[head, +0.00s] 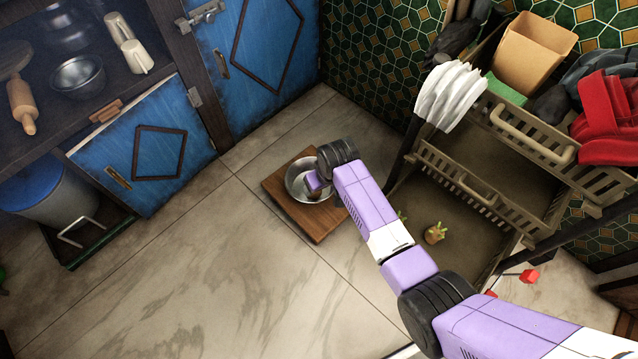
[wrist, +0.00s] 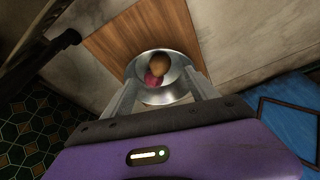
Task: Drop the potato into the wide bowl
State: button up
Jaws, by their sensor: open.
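The wide bowl (head: 297,189) is a shiny metal bowl on a square wooden board on the floor. It also shows in the wrist view (wrist: 172,97). A brown rounded thing that looks like the potato (wrist: 158,64) lies within the bowl's outline, against a pinkish-red rounded thing (wrist: 152,79). My gripper (wrist: 161,76) is open, its two fingers spread on either side of the bowl's outline and pointing down at it. In the head view my purple wrist hides part of the bowl and its contents. I cannot tell the exact height of the fingers above the bowl.
The wooden board (head: 322,224) lies on bare stone floor (head: 210,270). A dish rack (head: 487,185) stands to the right, with a small yellowish vegetable (head: 435,233) below it. An open blue cabinet door (head: 140,155) is at the left.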

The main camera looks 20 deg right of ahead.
jog(key=p+v, duration=0.2)
jog(key=v, duration=0.4)
jog(key=shift+r, duration=0.15)
jog(key=s+a+f+t, duration=0.1)
jog(key=s+f+t, duration=0.25)
jog(key=s, duration=0.75)
jog(key=s+r+t, duration=0.2)
jog(key=s+r, duration=0.2)
jog(key=s, duration=0.7)
jog(key=s+r+t, duration=0.2)
jog(key=s+r, duration=0.3)
jog(key=r, duration=0.3)
jog(key=s+d+r+t, duration=0.1)
jog(key=s+r+t, duration=0.1)
jog(key=s+r, duration=0.3)
jog(key=s+r+m+t, duration=0.1)
jog(key=s+r, duration=0.4)
jog(key=r, duration=0.8)
jog(key=shift+t, duration=0.55)
